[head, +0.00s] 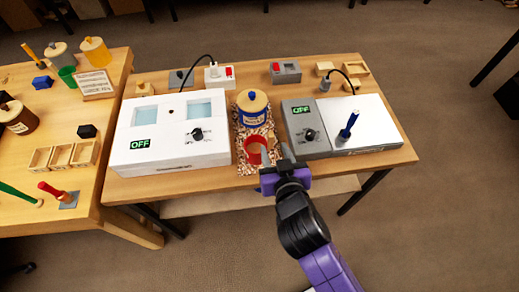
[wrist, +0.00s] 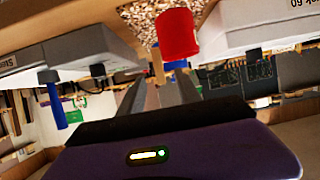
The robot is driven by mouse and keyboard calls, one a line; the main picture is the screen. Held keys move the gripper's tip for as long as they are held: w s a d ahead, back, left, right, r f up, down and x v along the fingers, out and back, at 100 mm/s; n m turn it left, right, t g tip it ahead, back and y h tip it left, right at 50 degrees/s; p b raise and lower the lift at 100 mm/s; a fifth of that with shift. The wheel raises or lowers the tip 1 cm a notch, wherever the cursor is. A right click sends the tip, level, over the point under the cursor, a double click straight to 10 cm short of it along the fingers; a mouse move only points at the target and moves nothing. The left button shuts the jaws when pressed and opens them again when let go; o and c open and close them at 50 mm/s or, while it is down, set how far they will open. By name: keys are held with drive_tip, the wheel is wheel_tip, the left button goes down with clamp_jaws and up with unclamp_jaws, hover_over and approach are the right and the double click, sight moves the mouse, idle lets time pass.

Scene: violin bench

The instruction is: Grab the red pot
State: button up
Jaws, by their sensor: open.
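The red pot (head: 252,155) stands on a speckled mat near the front edge of the bench, between two appliances. My gripper (head: 275,154) is close beside it on the right, at the bench's front edge, with its fingers pointing toward the bench. In the wrist view, which looks upside down, the red pot (wrist: 177,36) is just beyond the fingertips and a little right of the middle. The open fingers (wrist: 160,82) have nothing held between them. I cannot tell whether a finger touches the pot.
A blue jar with a wooden lid (head: 254,112) stands behind the pot. A white box marked OFF (head: 160,157) is at the left. A grey unit (head: 308,128) and a plate with a blue-handled tool (head: 348,128) are at the right. The speckled mat (head: 241,168) lies between.

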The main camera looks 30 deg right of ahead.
drive_tip(key=shift+w+d+r+h, duration=0.15)
drive_tip(key=shift+w, duration=0.25)
drive_tip(key=shift+w+d+r+h, duration=0.1)
drive_tip(key=shift+w+d+h, duration=0.05)
drive_tip(key=shift+w, duration=0.25)
drive_tip(key=shift+w+d+f, duration=0.1)
drive_tip(key=shift+w+d, duration=0.05)
drive_tip(key=shift+w, duration=0.2)
drive_tip(key=p, duration=0.2)
hover_over(259, 146)
drive_tip(key=d, duration=0.3)
drive_tip(key=shift+s+a+f, duration=0.1)
drive_tip(key=shift+s+f, duration=0.1)
drive_tip(key=shift+f, duration=0.5)
drive_tip(key=shift+s+f, duration=0.2)
drive_tip(key=shift+f, duration=0.45)
clamp_jaws()
